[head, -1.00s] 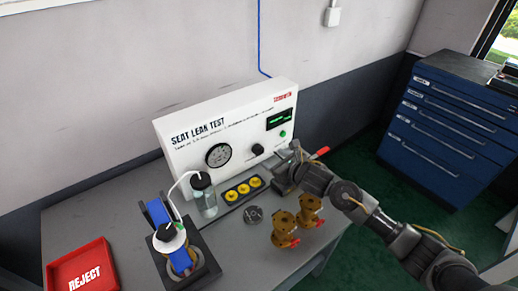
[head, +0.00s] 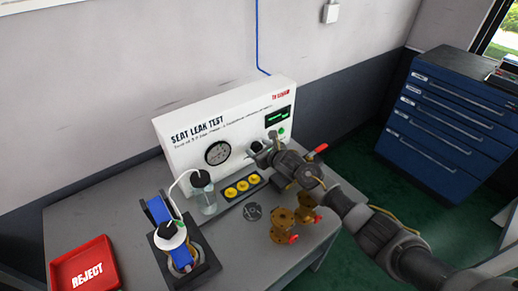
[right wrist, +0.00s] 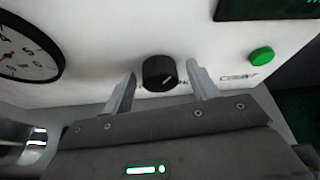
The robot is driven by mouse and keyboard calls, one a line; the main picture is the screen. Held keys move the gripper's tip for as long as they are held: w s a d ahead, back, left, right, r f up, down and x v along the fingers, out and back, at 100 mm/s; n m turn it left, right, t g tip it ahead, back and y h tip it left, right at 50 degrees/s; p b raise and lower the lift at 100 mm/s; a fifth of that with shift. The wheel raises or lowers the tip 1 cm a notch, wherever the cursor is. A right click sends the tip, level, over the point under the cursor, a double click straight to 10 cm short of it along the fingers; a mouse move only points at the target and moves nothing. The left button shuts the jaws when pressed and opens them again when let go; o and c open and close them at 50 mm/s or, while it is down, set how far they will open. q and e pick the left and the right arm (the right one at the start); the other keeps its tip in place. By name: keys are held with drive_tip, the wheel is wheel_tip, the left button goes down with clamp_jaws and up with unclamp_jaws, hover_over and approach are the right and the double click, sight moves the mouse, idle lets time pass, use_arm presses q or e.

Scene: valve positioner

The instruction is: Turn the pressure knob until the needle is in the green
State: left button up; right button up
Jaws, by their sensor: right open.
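The pressure knob (right wrist: 160,73) is a black round knob on the white SEAT LEAK TEST panel (head: 190,148). My right gripper (right wrist: 158,88) is open, with one finger on each side of the knob in the right wrist view. I cannot tell whether the fingers touch it. In the head view my right gripper (head: 262,149) is at the panel face and largely hides the knob. The round white gauge (head: 217,153) is left of the knob; it also shows in part in the right wrist view (right wrist: 22,50). Its needle position and green zone are too small to read. My left gripper is out of view.
Brass valves (head: 284,228) stand below my right arm, near the bench edge. A bottle with a tube (head: 208,198), a strip of yellow parts (head: 243,187) and a blue clamp fixture (head: 158,211) are left of them. A red REJECT tray (head: 108,268) lies front left. A green button (right wrist: 262,57) is right of the knob.

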drive_tip(key=c, duration=1)
drive_tip(key=shift+w+d+f+m+g+y+b, duration=0.15)
drive_tip(key=shift+m+g+y+b, duration=0.25)
drive_tip(key=shift+m+b, duration=0.45)
drive_tip(key=shift+s+f+m+g+y+b, duration=0.15)
drive_tip(key=shift+m+y+b, duration=0.4)
drive_tip(key=shift+b, duration=0.55)
drive_tip(key=shift+w+r+m+g+y+b, duration=0.15)
drive_tip(key=shift+m+g+y+b, duration=0.3)
drive_tip(key=shift+m+b, duration=0.55)
drive_tip(key=shift+r, duration=0.1)
drive_tip(key=o, duration=1)
drive_tip(key=shift+d, duration=0.1)
drive_tip(key=b+v, duration=0.2)
drive_tip(key=v, duration=0.9)
